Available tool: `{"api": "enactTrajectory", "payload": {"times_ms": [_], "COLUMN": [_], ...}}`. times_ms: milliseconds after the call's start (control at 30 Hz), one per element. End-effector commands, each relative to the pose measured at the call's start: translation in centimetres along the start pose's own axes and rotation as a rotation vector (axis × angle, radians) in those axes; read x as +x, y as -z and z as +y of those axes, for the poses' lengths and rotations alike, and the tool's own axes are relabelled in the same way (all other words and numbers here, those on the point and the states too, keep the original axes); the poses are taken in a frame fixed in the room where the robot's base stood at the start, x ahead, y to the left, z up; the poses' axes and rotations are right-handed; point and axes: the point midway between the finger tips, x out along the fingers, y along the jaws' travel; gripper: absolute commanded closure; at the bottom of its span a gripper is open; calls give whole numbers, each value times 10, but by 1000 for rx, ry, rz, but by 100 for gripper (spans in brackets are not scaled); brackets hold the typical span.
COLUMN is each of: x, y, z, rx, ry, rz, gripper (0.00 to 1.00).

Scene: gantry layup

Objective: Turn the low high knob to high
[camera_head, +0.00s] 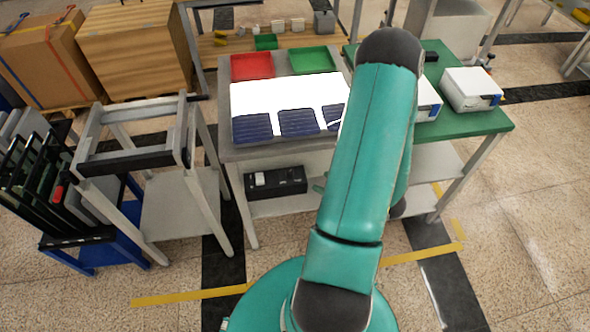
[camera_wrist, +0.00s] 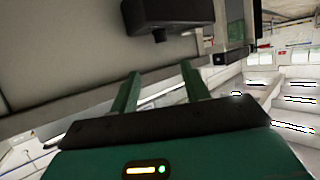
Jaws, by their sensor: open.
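A black control box (camera_head: 275,181) sits on the lower shelf of the grey bench in the head view, with small light parts on its face. In the wrist view, a dark block (camera_wrist: 162,12) with a small stub (camera_wrist: 158,36) shows at the top; it may be this box and its knob. Any low/high marking is too small to read. My gripper (camera_wrist: 160,70) is open and empty, its two green fingers apart and pointing toward the block, with a visible gap before it. In the head view my arm hides most of the gripper, just right of the box.
The grey bench top (camera_head: 229,101) is above the shelf and carries a red tray (camera_head: 251,66), a green tray (camera_head: 313,60) and dark blue panels (camera_head: 299,122). A grey stand (camera_head: 180,205) is at the left. A green table (camera_head: 480,122) adjoins at the right.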

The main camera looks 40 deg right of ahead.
Motion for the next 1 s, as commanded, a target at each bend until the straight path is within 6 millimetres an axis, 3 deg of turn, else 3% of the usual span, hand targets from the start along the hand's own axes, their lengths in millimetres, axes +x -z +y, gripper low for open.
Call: {"api": "enactTrajectory", "payload": {"times_ms": [167,633,800,1000], "x": [23,114,131,135], "y": [0,1,0,1], "z": [-4,-3,-2,0], "rx": [0,-2,-2,-1], "ry": [3,3,0,-1], "rz": [0,0,-2,-1], "gripper": [54,54,54,54]}}
